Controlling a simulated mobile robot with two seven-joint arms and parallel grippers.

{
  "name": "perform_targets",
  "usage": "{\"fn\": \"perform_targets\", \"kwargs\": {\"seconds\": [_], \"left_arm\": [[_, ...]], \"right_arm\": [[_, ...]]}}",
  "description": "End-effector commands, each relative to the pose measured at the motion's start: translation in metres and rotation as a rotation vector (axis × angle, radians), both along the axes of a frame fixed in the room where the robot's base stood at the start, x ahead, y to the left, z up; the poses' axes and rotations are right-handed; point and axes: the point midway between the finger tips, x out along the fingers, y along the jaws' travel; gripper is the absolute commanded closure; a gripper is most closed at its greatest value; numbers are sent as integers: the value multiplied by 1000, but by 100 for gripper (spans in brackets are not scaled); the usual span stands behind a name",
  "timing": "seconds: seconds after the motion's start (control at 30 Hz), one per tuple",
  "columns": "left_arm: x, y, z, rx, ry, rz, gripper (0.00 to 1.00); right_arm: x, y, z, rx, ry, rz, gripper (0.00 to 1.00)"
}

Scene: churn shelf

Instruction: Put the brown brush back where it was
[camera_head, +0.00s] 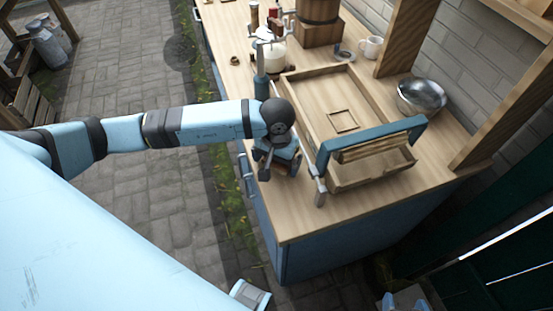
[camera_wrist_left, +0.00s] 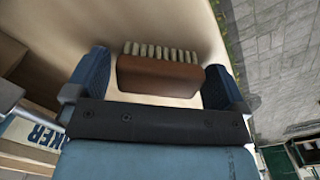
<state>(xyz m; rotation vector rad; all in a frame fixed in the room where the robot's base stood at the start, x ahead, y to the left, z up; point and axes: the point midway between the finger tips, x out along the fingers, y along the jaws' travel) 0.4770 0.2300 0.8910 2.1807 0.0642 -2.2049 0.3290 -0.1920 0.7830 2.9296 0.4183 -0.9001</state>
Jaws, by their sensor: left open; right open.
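The brown brush (camera_wrist_left: 158,77), a brown block with a row of pale bristles, lies on the pale wooden surface in the left wrist view. My left gripper (camera_wrist_left: 157,88) is open, with its blue fingers on either side of the brush. The brush's right end looks close to one finger; I cannot tell if they touch. In the head view my left gripper (camera_head: 277,165) is low over the counter's left edge, beside the wooden tray, and hides the brush. My right gripper (camera_head: 405,302) is partly in view at the bottom edge, open and away from the counter.
The wooden tray (camera_head: 292,100) has a small square outline (camera_head: 342,121) on its floor and a blue bar (camera_head: 372,138) over its near end. The counter's near right corner (camera_head: 400,200) is clear.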

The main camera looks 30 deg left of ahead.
Motion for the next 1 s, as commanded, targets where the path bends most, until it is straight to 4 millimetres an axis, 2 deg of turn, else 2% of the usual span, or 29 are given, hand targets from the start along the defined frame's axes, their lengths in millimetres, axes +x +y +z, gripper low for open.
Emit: {"fn": "perform_targets", "kwargs": {"seconds": [0.07, 0.17, 0.4, 0.6, 0.8, 1.0], "left_arm": [[0, 0, 7, -1, 1, 0, 0], [2, 0, 19, 0, -5, -1, 0], [2, 0, 72, 0, -6, -1, 0], [2, 0, 107, -1, -3, -1, 0], [1, 0, 122, -1, 0, 0, 0], [1, 0, 123, 0, 0, 1, 0]], "right_arm": [[0, 0, 8, -1, -3, 1, 28], [0, 0, 2, 0, -6, 1, 28], [0, 1, -5, 2, 3, 0, 28], [0, 1, -8, 4, 10, -3, 28], [1, 1, -7, 6, 7, -4, 28], [1, 1, -6, 7, 6, -5, 28]]}}
